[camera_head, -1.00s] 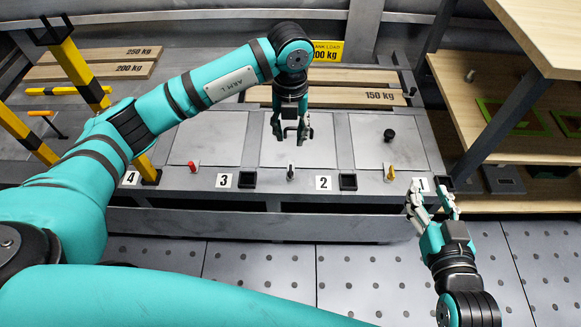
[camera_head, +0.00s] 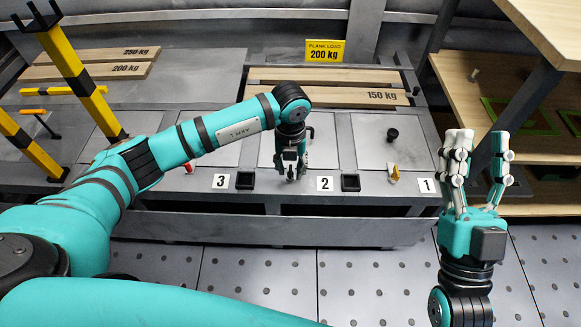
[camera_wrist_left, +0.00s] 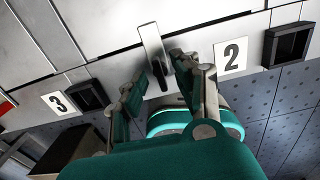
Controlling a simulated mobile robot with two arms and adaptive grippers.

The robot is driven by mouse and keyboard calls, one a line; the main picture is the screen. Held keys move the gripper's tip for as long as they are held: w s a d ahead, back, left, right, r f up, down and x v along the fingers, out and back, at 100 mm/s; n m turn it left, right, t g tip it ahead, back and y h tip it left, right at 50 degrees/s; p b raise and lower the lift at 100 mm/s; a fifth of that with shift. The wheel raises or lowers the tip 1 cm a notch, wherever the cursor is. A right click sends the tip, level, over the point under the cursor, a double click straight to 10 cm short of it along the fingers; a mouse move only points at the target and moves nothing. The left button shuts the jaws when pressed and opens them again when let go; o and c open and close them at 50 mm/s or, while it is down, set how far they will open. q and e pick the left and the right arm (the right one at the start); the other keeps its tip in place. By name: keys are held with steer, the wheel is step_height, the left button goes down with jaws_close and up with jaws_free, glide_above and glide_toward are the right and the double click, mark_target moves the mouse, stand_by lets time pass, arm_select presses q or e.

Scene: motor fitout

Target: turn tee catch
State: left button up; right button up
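In the left wrist view a tee catch, a pale metal plate (camera_wrist_left: 150,42) with a dark lever (camera_wrist_left: 159,72), sits on the bench front between labels 3 and 2. My left gripper (camera_wrist_left: 160,76) has its fingers apart on either side of the lever; contact is not clear. In the head view this gripper (camera_head: 290,172) points down at the bench edge and hides most of that catch. A yellow catch (camera_head: 394,173) is to its right. A red catch (camera_head: 188,168) is partly behind my left arm. My right gripper (camera_head: 480,142) is open, empty, fingers up, at the right.
Labels 3 (camera_head: 221,181), 2 (camera_head: 324,183) and 1 (camera_head: 427,186) mark the bench front beside dark square sockets. A 150 kg plank (camera_head: 345,97) lies behind the panels. Yellow-black posts (camera_head: 75,70) stand at left. A wooden shelf (camera_head: 490,100) is at right.

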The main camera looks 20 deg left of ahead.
arm_select(q)
jaws_close()
